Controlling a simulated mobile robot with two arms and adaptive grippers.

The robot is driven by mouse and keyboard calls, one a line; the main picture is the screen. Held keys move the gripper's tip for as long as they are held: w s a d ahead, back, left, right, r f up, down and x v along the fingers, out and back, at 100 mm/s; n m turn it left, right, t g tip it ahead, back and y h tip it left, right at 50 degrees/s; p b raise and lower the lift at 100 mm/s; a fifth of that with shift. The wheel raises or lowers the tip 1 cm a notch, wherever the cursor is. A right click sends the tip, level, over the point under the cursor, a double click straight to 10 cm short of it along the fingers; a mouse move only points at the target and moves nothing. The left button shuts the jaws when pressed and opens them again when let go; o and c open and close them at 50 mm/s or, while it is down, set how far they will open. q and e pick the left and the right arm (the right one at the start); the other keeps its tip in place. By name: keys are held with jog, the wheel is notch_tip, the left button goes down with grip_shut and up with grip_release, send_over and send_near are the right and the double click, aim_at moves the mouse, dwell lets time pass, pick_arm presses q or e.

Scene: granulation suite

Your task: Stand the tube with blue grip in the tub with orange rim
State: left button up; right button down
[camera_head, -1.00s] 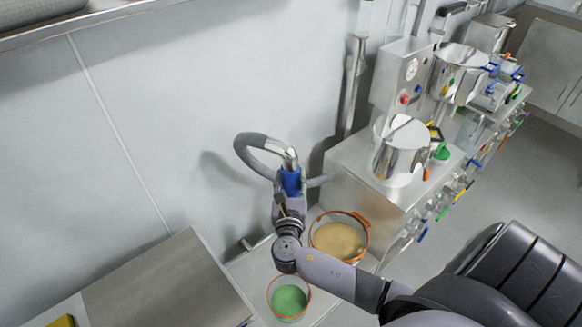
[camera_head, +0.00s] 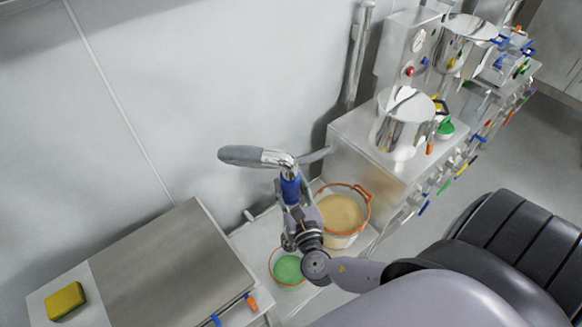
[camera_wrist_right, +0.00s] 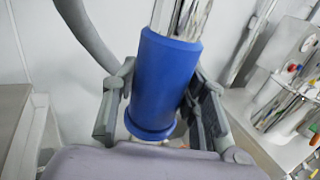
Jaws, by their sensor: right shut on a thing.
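The tube has a blue grip (camera_head: 290,186), a bent shiny metal pipe (camera_head: 278,158) above it and a grey hose (camera_head: 238,154) reaching left. My right gripper (camera_head: 291,197) is shut around the blue grip, which stands roughly upright between the fingers in the right wrist view (camera_wrist_right: 165,85). The larger tub (camera_head: 367,205) has an orange rim and holds tan material; it is just right of my gripper. A smaller tub (camera_head: 273,275) with an orange rim and green contents is below, partly hidden by my arm. The tube's lower end is hidden. My left gripper is out of view.
A steel counter (camera_head: 165,265) with a yellow sponge (camera_head: 66,301) is at the lower left. A steel bench (camera_head: 350,130) with a large pot (camera_head: 400,130) and coloured valve handles is at the right. The wall stands close behind the tube.

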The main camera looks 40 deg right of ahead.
aim_at(292, 206)
jog(key=shift+f, duration=1.45)
notch_tip(292, 206, down, 3)
jog(key=shift+s+f+b, duration=0.1)
jog(key=shift+b, duration=0.55)
notch_tip(292, 206, down, 23)
jog(key=b, duration=2.1)
jog(key=shift+f, duration=0.2)
jog(key=c, duration=0.9)
grip_release()
jog(key=shift+s+a+f, duration=0.1)
jog(key=shift+s, duration=0.05)
jog(key=v, duration=1.1)
jog(key=shift+s+a, duration=0.1)
jog(key=shift+s, duration=0.3)
